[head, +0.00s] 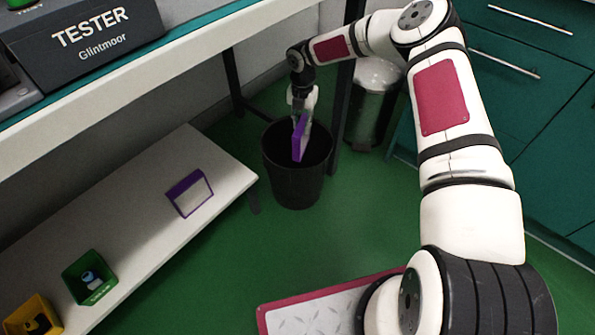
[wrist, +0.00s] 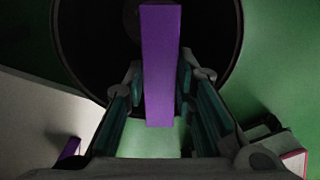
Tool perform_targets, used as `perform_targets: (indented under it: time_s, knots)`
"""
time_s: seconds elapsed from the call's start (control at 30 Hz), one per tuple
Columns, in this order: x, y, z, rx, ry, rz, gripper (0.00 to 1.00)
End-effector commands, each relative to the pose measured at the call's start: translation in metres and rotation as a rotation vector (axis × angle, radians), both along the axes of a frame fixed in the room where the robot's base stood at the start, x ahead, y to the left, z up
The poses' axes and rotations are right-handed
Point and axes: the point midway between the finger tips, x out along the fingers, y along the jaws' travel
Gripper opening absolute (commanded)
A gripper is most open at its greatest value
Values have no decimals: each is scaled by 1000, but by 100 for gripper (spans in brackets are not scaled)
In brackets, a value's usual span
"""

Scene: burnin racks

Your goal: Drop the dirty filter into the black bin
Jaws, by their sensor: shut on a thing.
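A purple-framed filter (head: 300,137) is held in my gripper (head: 302,112) over the mouth of the black bin (head: 294,186). In the wrist view the filter (wrist: 160,65) stands edge-on between the two fingers of my gripper (wrist: 162,92), with the dark round bin opening (wrist: 215,40) behind it. My gripper is shut on the filter.
Another purple-framed filter (head: 190,193) with a pale face lies on the low white shelf (head: 150,215). A green box (head: 90,277) and a yellow box (head: 33,317) stand on it too. A metal pedal bin (head: 372,100) stands behind a dark table leg.

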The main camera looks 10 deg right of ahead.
Motion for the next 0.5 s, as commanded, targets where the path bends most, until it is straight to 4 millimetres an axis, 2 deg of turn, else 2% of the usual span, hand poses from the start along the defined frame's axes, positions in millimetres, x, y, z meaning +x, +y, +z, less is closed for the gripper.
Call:
perform_targets:
  time_s: [0.1,0.37,0.4,0.47,0.5]
  knots:
    - [0,0,-8,1,-1,-1,0]
    - [0,0,-8,0,-1,0,0]
    - [0,0,-8,0,-1,0,31]
    - [0,0,-8,0,-1,0,45]
    - [0,0,-8,0,-1,0,48]
